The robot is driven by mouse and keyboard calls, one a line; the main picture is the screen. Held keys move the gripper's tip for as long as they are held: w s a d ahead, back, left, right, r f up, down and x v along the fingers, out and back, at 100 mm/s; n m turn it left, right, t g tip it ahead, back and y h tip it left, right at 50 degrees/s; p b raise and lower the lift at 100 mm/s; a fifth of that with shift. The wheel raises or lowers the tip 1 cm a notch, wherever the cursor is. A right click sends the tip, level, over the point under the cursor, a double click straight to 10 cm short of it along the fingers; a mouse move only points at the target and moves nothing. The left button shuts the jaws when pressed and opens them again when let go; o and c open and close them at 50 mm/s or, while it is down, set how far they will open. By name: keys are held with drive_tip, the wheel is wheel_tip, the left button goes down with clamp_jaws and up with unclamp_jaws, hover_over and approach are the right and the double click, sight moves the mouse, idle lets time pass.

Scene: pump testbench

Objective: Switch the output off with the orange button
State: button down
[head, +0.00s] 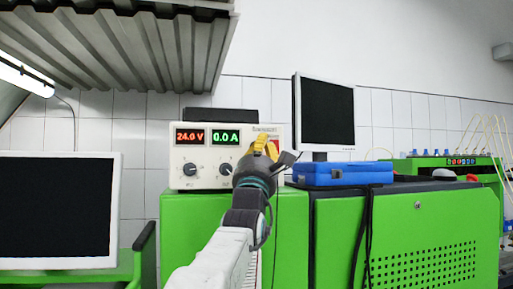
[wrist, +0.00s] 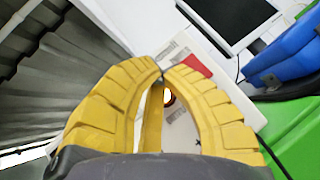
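The power supply (head: 181,161) is a white box on a green cabinet in the head view. Its displays read 24.0 V in red and 0.0 A in green, with two dark knobs below. My gripper (head: 264,142) is in front of the panel's right side and hides part of it. In the wrist view the yellow fingers of my gripper (wrist: 162,75) meet at their tips, with nothing seen held. I cannot tell whether the fingertips touch the panel.
A blue case (head: 340,174) lies on the cabinet right of the power supply, with a dark monitor (head: 326,113) behind it. Another dark screen (head: 55,210) stands at the left. A corrugated metal hood (head: 120,45) hangs above. The green cabinet (head: 420,240) fills the lower right.

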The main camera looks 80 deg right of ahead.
drive_tip(key=shift+w+d, duration=0.3)
drive_tip(key=shift+d, duration=0.55)
idle(1.2)
drive_tip(key=shift+s+a+b, duration=0.1)
drive_tip(key=shift+a+b, duration=0.15)
drive_tip(key=shift+b, duration=0.3)
drive_tip(key=shift+s+a+b, duration=0.15)
drive_tip(key=shift+a+b, duration=0.45)
idle(0.6)
